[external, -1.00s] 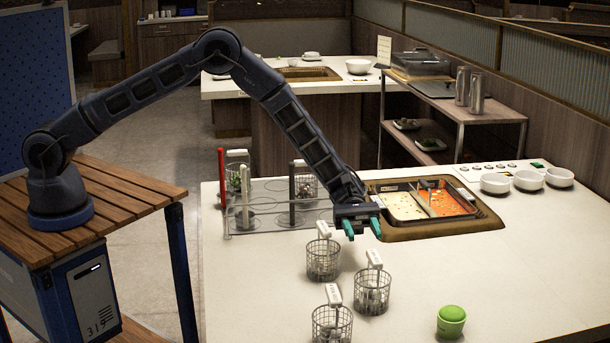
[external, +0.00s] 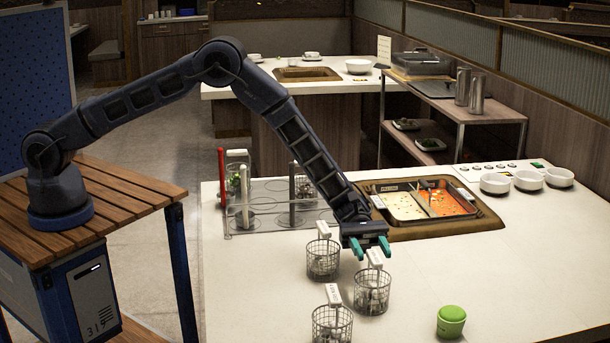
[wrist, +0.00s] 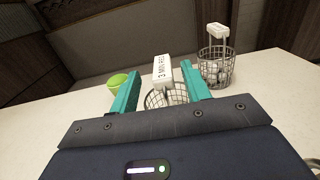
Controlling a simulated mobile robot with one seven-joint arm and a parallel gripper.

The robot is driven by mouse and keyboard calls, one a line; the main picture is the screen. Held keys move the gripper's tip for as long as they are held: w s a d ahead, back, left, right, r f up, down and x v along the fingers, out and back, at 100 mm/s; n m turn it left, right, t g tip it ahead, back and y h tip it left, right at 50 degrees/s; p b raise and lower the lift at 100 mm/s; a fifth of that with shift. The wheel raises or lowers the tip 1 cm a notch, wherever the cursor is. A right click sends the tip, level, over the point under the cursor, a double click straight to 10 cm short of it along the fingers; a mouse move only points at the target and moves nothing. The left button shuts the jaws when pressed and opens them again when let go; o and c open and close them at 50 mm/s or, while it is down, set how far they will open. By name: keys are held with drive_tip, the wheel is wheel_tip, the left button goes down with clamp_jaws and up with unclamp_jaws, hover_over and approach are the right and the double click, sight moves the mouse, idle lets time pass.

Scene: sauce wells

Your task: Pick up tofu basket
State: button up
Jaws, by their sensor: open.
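Three round wire baskets with upright white handle tags stand on the pale counter: a back-left one (external: 322,261), a right one (external: 372,294) and a front one (external: 332,327). I cannot read for certain which is the tofu basket. My gripper (external: 367,252) is open, its teal fingers pointing down at the right basket's tag. In the wrist view, my gripper (wrist: 160,72) has a lettered white tag (wrist: 163,72) between its fingers, with that basket's wire rim (wrist: 152,99) below and partly hidden. The front basket, with pale pieces inside, shows at right (wrist: 216,72).
A green cup (external: 451,322) stands to the right of the baskets. A two-part soup pot (external: 430,205) is set into the counter behind. A rack (external: 262,222) with more baskets is at the left. White bowls (external: 495,183) stand at the back right.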

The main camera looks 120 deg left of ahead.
sight(379, 265)
drive_tip(key=x, duration=0.3)
drive_tip(key=shift+d, duration=0.25)
drive_tip(key=shift+c, duration=0.5)
clamp_jaws()
drive_tip(key=shift+r, duration=0.1)
